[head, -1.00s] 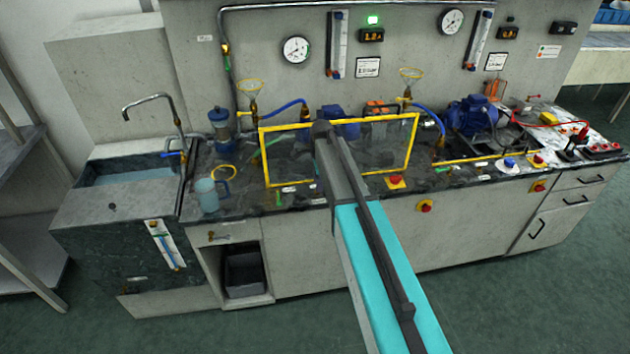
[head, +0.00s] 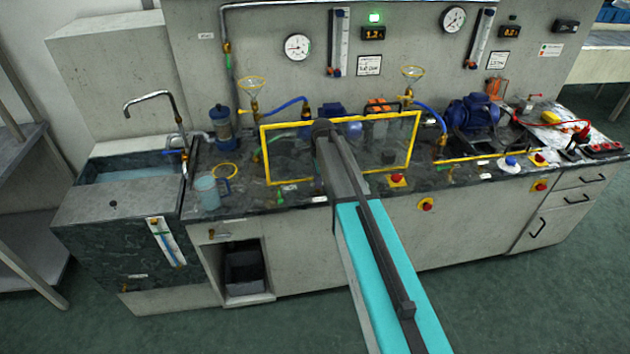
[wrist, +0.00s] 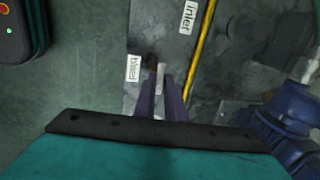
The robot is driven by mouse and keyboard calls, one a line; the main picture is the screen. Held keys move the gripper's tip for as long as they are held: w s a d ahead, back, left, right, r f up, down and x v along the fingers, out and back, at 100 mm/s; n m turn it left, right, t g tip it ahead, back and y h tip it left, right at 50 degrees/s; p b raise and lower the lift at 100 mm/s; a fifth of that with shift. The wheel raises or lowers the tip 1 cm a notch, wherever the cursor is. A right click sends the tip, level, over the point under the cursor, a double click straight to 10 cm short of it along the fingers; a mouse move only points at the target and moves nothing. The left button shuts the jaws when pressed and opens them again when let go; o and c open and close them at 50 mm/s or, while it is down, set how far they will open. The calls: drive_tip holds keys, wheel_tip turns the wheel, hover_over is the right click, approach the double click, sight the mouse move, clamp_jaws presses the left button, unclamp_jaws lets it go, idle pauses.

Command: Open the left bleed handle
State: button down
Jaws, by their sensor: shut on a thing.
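In the wrist view, the fingers of my gripper (wrist: 164,88) are shut on a small pale grey handle (wrist: 161,72), taken as the left bleed handle. A white "bleed" label (wrist: 134,68) lies just left of it, and a dark round part (wrist: 149,62) sits by the handle's far end. The fingers hide part of the handle, so its exact angle is hard to tell. In the head view, my arm hides my gripper and the handle at the bench front.
A clear guard panel with a yellow frame (head: 290,122) stands on the bench around my arm. A blue pump body (wrist: 290,115) is at the right of the wrist view, near an "inlet" label (wrist: 188,17). A jug (head: 207,192) and red knob (head: 397,180) stand along the bench front.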

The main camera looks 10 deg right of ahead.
drive_tip(key=shift+w+d+n+b, duration=0.1)
drive_tip(key=shift+d+n+b, duration=0.45)
drive_tip(key=shift+n, duration=0.35)
drive_tip(key=shift+n+y+b, duration=0.3)
drive_tip(key=shift+n+b, duration=0.25)
drive_tip(key=shift+n, duration=0.55)
drive_tip(key=n, duration=0.2)
drive_tip(key=n+b, duration=0.2)
drive_tip(key=n, duration=0.1)
drive_tip(key=shift+w+d+n+g+y, duration=0.15)
drive_tip(key=shift+w+n+g+y, duration=0.15)
drive_tip(key=shift+w+y, duration=0.1)
drive_tip(key=n+g+b, duration=0.1)
drive_tip(key=n, duration=0.4)
drive_tip(key=shift+w+r, duration=0.1)
drive_tip(key=shift+w, duration=0.05)
drive_tip(key=shift+a+n+y, duration=0.2)
drive_tip(key=shift+n+y, duration=0.1)
drive_tip(key=shift+n, duration=1.2)
drive_tip(key=shift+g, duration=0.3)
drive_tip(key=c, duration=1.8)
unclamp_jaws()
drive_tip(key=shift+a, duration=0.1)
